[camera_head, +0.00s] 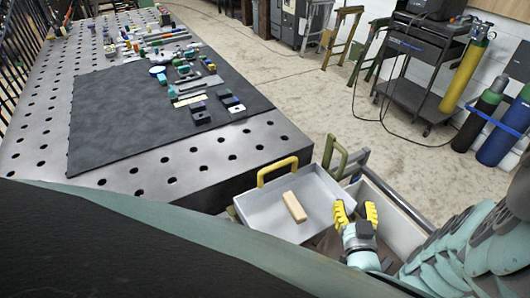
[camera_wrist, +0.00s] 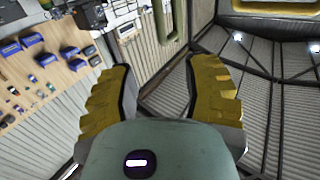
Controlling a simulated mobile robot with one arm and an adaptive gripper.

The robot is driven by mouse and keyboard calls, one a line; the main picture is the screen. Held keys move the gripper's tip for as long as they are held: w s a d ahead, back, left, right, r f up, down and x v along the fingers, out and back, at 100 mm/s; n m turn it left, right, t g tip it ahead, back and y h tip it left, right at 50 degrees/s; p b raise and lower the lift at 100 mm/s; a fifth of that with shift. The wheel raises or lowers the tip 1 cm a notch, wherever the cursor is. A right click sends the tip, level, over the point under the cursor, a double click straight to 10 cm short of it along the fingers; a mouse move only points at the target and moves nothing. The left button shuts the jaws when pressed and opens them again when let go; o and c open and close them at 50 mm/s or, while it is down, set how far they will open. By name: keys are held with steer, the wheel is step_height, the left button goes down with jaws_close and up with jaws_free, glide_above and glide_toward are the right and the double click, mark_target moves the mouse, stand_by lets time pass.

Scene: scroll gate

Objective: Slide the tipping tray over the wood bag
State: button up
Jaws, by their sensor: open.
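The tipping tray (camera_head: 318,188) is a shallow pale grey tray with a yellow handle (camera_head: 277,170) at its far edge. A small wooden block (camera_head: 294,206) lies in it. A pale open container (camera_head: 402,222) shows to the right of the tray, partly hidden by my arm; I cannot tell if it is the wood bag. My gripper (camera_head: 356,212), with yellow fingers, is open and empty by the tray's right side. I cannot tell if it touches the tray. In the wrist view, nothing is between the fingers.
A green handle (camera_head: 333,152) stands behind the tray; it also shows in the wrist view (camera_wrist: 169,22). A perforated metal table (camera_head: 230,150) with a dark mat (camera_head: 130,120) and several small parts is at left. Gas cylinders stand at right.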

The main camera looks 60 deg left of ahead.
mark_target(344, 164)
steer(key=b+x, duration=0.5)
steer(key=x, duration=0.7)
steer(key=shift+a+r, duration=0.15)
steer(key=shift+x, duration=1.55)
steer(key=shift+w+a, duration=0.2)
steer(key=shift+o, duration=0.3)
jaws_close()
